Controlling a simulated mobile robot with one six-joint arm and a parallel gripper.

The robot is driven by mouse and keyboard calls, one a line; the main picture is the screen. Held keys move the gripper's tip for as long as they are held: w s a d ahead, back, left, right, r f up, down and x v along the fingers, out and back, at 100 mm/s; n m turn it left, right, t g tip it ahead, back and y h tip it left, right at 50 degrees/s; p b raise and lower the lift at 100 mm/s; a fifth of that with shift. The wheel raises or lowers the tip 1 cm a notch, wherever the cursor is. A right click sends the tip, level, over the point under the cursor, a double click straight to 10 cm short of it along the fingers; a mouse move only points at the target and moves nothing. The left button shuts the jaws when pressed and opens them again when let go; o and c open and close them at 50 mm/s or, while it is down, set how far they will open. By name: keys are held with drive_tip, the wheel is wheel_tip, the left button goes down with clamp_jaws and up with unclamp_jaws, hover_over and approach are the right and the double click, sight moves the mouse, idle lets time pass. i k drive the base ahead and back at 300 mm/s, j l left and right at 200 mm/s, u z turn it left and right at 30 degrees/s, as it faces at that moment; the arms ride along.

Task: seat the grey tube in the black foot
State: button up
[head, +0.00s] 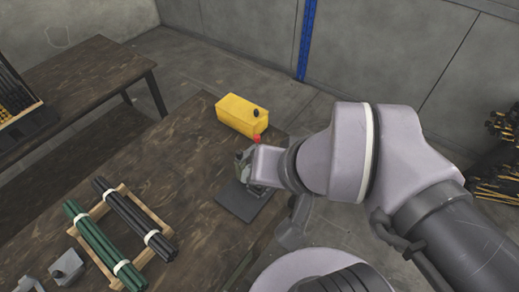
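No single grey tube can be made out. A bundle of dark grey or black tubes (130,215) with white bands lies on a wooden rack. I cannot make out a black foot for certain; a flat dark plate (240,206) lies near the table's right edge, under a small grey-green device (243,163). My arm reaches in from the right and its end (268,166) is at this device, above the plate's far side. The arm hides much of the device. My gripper's fingers cannot be made out, nor whether they hold anything.
A bundle of green tubes (97,243) shares the wooden rack (150,211). A yellow box (240,115) stands behind the device, with a red knob (256,140) in front. Grey blocks (66,267) lie at the table's lower left. A second table (85,82) stands behind left.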

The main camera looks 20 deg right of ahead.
sight(258, 190)
drive_tip(key=j+u, duration=0.25)
drive_tip(key=u, duration=0.2)
drive_tip(key=k+j+u, duration=0.1)
drive_tip(key=j+u, duration=0.2)
drive_tip(key=u, duration=0.15)
drive_tip(key=j+u, duration=0.55)
drive_tip(key=u, duration=0.3)
drive_tip(key=i+j+u, duration=0.15)
drive_tip(key=u, duration=0.3)
drive_tip(key=z, duration=3)
drive_tip(key=u, duration=3)
drive_tip(key=i+j, duration=0.1)
drive_tip(key=j, duration=0.25)
drive_tip(key=j+u, duration=0.15)
drive_tip(key=j, duration=0.2)
drive_tip(key=i, duration=0.05)
